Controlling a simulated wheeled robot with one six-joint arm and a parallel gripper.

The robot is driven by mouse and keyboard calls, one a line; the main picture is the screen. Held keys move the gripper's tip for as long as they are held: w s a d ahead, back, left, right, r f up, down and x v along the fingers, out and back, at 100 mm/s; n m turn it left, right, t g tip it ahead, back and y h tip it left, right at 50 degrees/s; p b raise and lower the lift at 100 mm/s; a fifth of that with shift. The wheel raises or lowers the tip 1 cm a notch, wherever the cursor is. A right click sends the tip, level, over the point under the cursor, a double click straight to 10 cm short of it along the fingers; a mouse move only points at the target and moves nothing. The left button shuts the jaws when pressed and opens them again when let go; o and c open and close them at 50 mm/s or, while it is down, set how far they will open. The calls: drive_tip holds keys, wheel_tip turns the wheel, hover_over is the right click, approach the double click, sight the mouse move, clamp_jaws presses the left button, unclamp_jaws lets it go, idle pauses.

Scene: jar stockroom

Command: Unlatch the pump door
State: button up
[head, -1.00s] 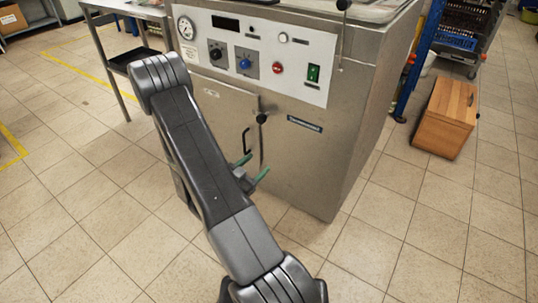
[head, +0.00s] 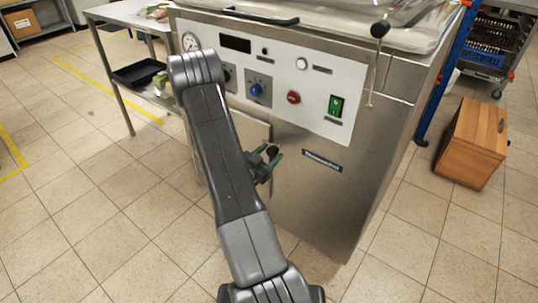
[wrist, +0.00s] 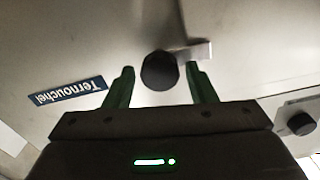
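The latch's black round knob (head: 272,151) sits on the steel cabinet front at the edge of the pump door (head: 252,127). My arm hides most of the door and its handle. In the wrist view the knob (wrist: 159,72) lies between my gripper's two green fingertips, with a gap on each side. A metal latch bar (wrist: 190,50) runs from behind the knob. My gripper (head: 268,155) is open around the knob and not closed on it; it also shows in the wrist view (wrist: 160,70).
A control panel (head: 315,88) with dials and switches is above the door. A wooden box (head: 470,143) stands on the floor at right. A steel side table (head: 125,14) stands at left. The tiled floor between is clear.

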drive_tip(key=c, duration=0.7)
drive_tip(key=shift+c, duration=0.2)
drive_tip(key=shift+n, duration=0.4)
drive_tip(key=n+p, duration=0.1)
drive_tip(key=n, duration=0.3)
drive_tip(key=n+p, duration=0.1)
drive_tip(key=n, duration=0.3)
drive_tip(key=shift+w+a, duration=0.1)
drive_tip(key=n+p, duration=0.2)
drive_tip(key=n, duration=0.3)
drive_tip(key=shift+f+n+p, duration=0.1)
drive_tip(key=shift+n+p, duration=0.5)
drive_tip(key=shift+n, duration=1.4)
